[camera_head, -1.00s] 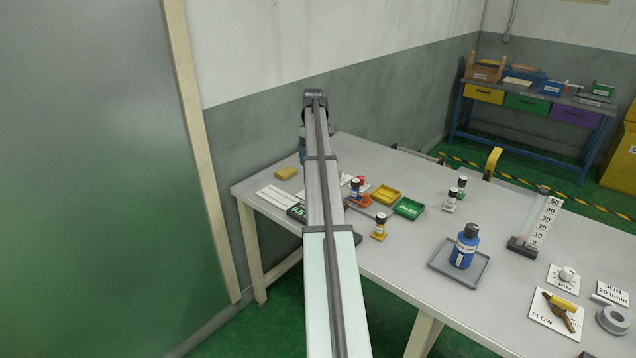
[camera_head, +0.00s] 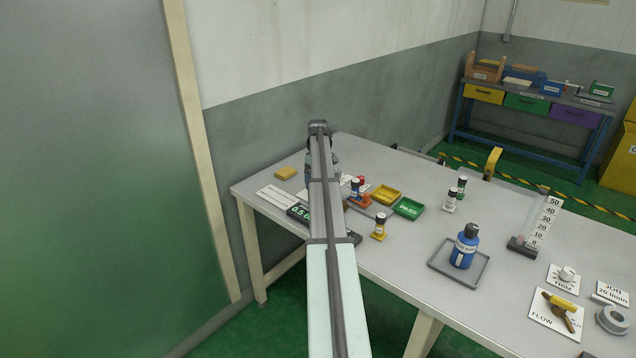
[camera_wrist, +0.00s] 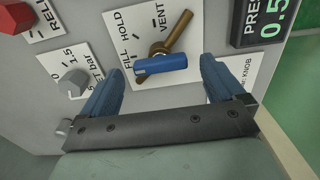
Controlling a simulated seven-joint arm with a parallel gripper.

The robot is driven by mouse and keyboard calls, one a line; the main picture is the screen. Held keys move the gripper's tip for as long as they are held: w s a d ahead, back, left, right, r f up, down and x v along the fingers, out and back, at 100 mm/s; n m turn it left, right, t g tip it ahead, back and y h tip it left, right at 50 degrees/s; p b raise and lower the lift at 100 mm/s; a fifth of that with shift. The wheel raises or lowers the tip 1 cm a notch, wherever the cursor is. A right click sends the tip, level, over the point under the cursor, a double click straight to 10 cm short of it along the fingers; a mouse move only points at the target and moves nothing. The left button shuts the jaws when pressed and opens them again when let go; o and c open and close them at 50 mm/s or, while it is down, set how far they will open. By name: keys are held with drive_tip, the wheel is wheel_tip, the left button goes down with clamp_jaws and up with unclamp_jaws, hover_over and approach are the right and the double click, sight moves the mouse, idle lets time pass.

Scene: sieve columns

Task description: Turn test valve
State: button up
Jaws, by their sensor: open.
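The test valve, with a blue bar grip (camera_wrist: 160,64) and a brass lever (camera_wrist: 177,33), sits on a white plate marked FILL, HOLD and VENT in the wrist view. The brass end points up and right, near VENT. My gripper (camera_wrist: 161,68) is open, with one blue finger left of the blue grip and the other right of it. Gaps show on both sides, and nothing is held. In the head view my arm hides this valve and the gripper's fingers.
In the wrist view a grey knob (camera_wrist: 74,82) and a red knob (camera_wrist: 16,17) lie left; a pressure display (camera_wrist: 262,22) is right. In the head view the table holds a blue bottle (camera_head: 465,246) on a tray, a yellow tray (camera_head: 386,195) and a green tray (camera_head: 409,208).

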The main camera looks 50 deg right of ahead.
drive_tip(key=shift+f, duration=0.8)
drive_tip(key=shift+c, duration=0.4)
drive_tip(key=c, duration=1)
drive_tip(key=shift+o, duration=0.2)
